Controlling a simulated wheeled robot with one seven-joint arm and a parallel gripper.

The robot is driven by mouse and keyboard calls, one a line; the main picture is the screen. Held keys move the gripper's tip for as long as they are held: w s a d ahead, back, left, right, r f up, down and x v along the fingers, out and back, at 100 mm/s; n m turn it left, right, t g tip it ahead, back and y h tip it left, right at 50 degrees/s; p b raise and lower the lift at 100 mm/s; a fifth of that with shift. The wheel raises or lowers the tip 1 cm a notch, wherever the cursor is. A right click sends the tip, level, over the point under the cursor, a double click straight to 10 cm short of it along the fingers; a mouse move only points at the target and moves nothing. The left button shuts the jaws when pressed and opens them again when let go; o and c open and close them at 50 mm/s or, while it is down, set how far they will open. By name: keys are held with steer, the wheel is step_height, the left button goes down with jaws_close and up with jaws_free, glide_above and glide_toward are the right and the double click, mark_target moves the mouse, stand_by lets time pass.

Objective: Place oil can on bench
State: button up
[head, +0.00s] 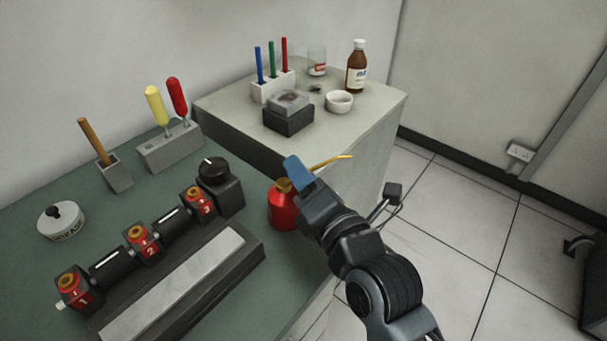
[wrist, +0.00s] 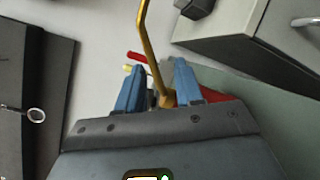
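The red oil can (head: 281,212) with a thin yellow spout stands near the right edge of the green-topped bench (head: 60,275), in front of the grey cabinet. My gripper (head: 293,172) is at the top of the can, and its blue fingers partly cover it in the head view. In the wrist view the brass spout (wrist: 146,35) rises between the two blue fingers of my gripper (wrist: 158,75). The fingers are apart, and a gap shows beside the spout's base. A little of the can's red body (wrist: 218,95) shows behind the right finger; the rest is hidden.
A grey cabinet (head: 340,132) behind holds a pen block, a dark box, a white bowl (head: 339,101) and a brown bottle (head: 356,68). A black-and-red numbered device (head: 145,243) and tool holders stand on the bench. Bare green surface shows between them.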

steer(key=shift+r, duration=0.1)
steer(key=shift+b+v, duration=1.15)
steer(key=shift+v, duration=4.9)
steer(key=shift+r, duration=0.1)
steer(key=s+d+f+m+h, duration=0.5)
steer(key=s+d+f+m, duration=0.2)
steer(key=s+d+m, duration=0.65)
steer(key=s+d+m+h, duration=0.1)
steer(key=s+m, duration=0.4)
steer(key=s+d+r+m+h, duration=0.1)
steer(key=s+m, duration=0.4)
steer(key=m, duration=0.1)
steer(key=s+d+m+g+h, duration=0.1)
steer(key=s+m, duration=0.4)
steer(key=shift+s+d+r+m+h, duration=0.2)
steer(key=shift+d+m+h, duration=0.1)
steer(key=shift+m+h, duration=0.1)
